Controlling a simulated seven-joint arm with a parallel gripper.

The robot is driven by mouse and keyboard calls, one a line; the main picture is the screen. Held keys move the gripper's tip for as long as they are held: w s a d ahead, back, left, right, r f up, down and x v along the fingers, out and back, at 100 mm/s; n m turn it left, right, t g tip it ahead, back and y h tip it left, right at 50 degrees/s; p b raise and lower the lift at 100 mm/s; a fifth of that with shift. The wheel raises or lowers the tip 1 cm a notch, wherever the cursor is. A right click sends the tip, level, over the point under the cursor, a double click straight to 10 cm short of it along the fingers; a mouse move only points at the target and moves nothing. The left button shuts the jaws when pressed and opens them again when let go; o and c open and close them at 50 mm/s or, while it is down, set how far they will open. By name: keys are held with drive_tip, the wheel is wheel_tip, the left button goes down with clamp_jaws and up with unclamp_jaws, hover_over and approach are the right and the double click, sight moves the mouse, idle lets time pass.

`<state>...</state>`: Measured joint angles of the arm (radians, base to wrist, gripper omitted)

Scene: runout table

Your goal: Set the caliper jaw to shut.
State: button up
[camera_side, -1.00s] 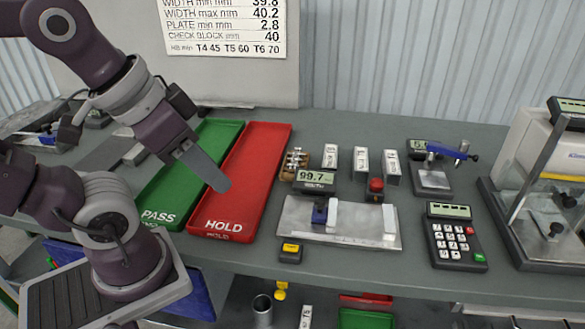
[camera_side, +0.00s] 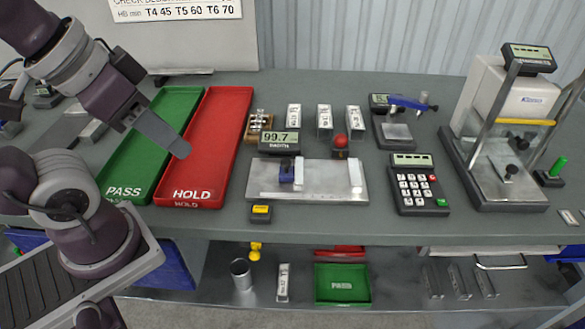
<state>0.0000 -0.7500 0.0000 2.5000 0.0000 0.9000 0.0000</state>
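The caliper is a flat silver plate (camera_side: 328,180) on the bench. Its blue slider (camera_side: 286,173) stands left of the plate's middle with a white jaw piece on its right side. A second white block (camera_side: 356,175) stands at the right end, with a wide gap between the two. The display (camera_side: 278,139) behind the plate reads 99.7. My gripper (camera_side: 180,148) is above the red tray, left of the caliper and touching nothing that I can see. It shows side-on as one flat grey finger, so its opening is hidden.
A red HOLD tray (camera_side: 219,130) and a green PASS tray (camera_side: 168,127) lie left of the caliper. A red knob (camera_side: 341,141) and several small blocks stand behind it. A yellow-topped button box (camera_side: 261,213) is in front, a calculator (camera_side: 418,187) to the right.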

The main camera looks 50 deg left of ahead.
idle(0.4)
drive_tip(key=shift+o, duration=0.6)
drive_tip(key=shift+w+r, duration=0.1)
drive_tip(key=shift+w, duration=0.25)
drive_tip(key=n+g, duration=0.1)
drive_tip(key=g, duration=0.5)
hover_over(286, 161)
wheel_tip(286, 161, down, 10)
drive_tip(key=shift+s+f, duration=0.15)
drive_tip(key=shift+f, duration=0.05)
wheel_tip(286, 161, down, 7)
drive_tip(key=shift+r, duration=0.1)
drive_tip(key=shift+f, duration=0.3)
